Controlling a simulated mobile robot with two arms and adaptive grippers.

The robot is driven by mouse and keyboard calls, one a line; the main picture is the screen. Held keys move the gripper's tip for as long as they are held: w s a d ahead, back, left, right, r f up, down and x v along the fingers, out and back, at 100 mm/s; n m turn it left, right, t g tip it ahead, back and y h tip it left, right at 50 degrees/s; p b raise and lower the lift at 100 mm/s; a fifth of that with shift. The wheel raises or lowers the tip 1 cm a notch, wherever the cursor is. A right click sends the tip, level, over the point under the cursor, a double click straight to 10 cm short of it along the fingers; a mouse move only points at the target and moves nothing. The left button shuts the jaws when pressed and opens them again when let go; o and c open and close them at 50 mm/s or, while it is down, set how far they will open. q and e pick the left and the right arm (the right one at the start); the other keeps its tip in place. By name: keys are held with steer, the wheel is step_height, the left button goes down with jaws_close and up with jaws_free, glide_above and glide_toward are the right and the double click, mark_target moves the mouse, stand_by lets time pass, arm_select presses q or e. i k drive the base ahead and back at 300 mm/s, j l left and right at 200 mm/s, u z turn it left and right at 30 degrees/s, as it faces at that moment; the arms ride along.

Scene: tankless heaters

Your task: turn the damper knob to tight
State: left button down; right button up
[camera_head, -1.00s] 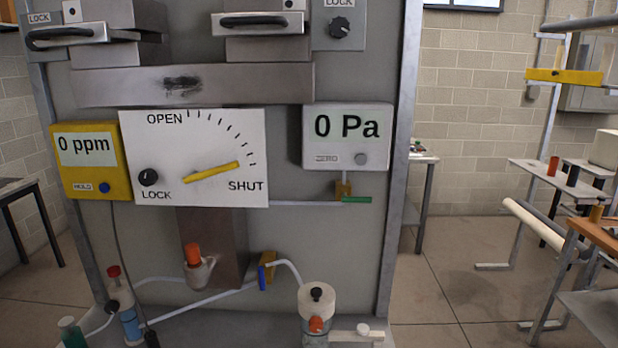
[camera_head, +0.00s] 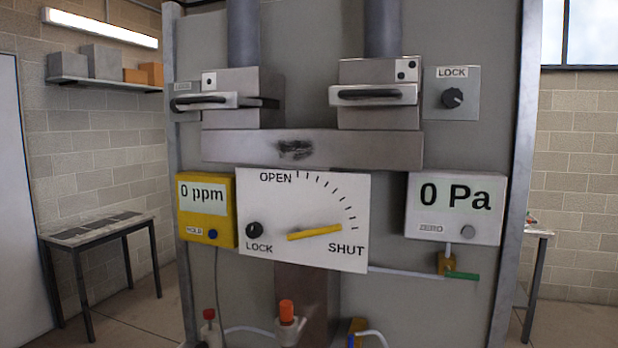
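A white damper dial plate (camera_head: 275,205) is fixed to the grey panel, marked OPEN at its top and SHUT at its lower right. A yellow pointer (camera_head: 315,232) on it points right and slightly up, just above SHUT. A small black knob (camera_head: 254,230) sits above the word LOCK at the plate's lower left. Another dark knob (camera_head: 452,98) is on a grey LOCK plate at the upper right. A third LOCK plate (camera_head: 182,87) at the upper left is partly covered by a handle. No label reading "tight" shows. Neither gripper is in view.
Two dark-gripped handles (camera_head: 205,101) (camera_head: 373,94) stick out from grey boxes above a scorched grey duct (camera_head: 225,147). A yellow meter (camera_head: 206,235) reads 0 ppm and a white gauge (camera_head: 425,205) reads 0 Pa. A side table (camera_head: 105,232) stands at left.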

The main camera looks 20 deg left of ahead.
mark_target(254, 230)
steer(key=u, duration=0.35)
steer(key=i+j+u, duration=0.1)
steer(key=j+u, duration=0.15)
steer(key=u, duration=0.15)
steer(key=i+j+u, duration=0.1)
steer(key=u, duration=0.3)
steer(key=i+j+u, duration=0.15)
steer(key=j+u, duration=0.15)
steer(key=u, duration=0.15)
